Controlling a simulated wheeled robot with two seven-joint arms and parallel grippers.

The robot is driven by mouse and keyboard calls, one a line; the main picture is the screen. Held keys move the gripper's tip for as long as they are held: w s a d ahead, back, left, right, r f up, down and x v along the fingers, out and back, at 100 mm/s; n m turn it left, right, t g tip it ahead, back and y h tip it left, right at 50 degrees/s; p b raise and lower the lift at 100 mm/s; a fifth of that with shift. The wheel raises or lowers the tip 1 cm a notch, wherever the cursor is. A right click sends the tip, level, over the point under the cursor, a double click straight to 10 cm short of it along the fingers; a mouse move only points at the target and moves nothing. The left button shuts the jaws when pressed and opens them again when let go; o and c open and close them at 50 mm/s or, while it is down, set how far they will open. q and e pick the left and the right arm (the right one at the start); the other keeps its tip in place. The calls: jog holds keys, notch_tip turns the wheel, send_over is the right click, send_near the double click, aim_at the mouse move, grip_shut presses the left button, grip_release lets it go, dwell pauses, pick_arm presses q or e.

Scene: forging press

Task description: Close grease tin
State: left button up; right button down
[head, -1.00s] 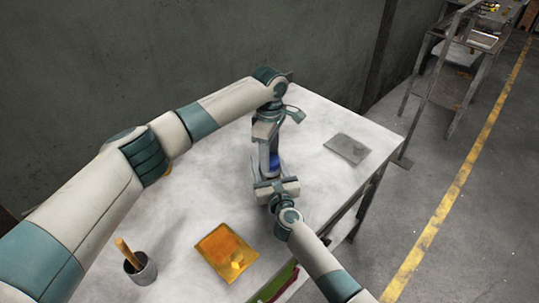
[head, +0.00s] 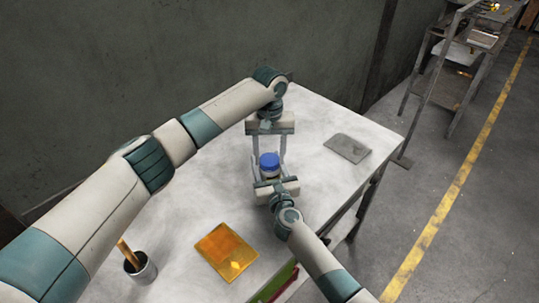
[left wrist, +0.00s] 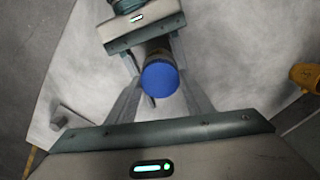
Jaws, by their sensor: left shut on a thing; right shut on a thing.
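The grease tin (head: 268,174) stands upright near the middle of the table, with a round blue lid (head: 269,160) on top. In the left wrist view the blue lid (left wrist: 160,78) fills the middle, and most of the tin's body is hidden beneath it. My left gripper (head: 269,158) reaches in from the back, its two fingers on either side of the lid and shut on it. My right gripper (head: 269,178) comes from the front and is shut on the tin's body. The lid looks level, but I cannot tell how tightly it sits.
An orange-yellow tray or plate (head: 226,251) lies at the front of the white table (head: 190,225). A metal cup (head: 142,270) with a wooden handle stands at front left.

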pick_arm(q)
jog(key=m, duration=1.8)
jog(key=shift+m, duration=0.3)
jog(key=m, duration=0.5)
jog(key=shift+m, duration=0.4)
jog(key=o, duration=1.2)
jog(key=shift+r, duration=0.1)
notch_tip(320, 180, up, 12)
jog(key=shift+f, duration=0.15)
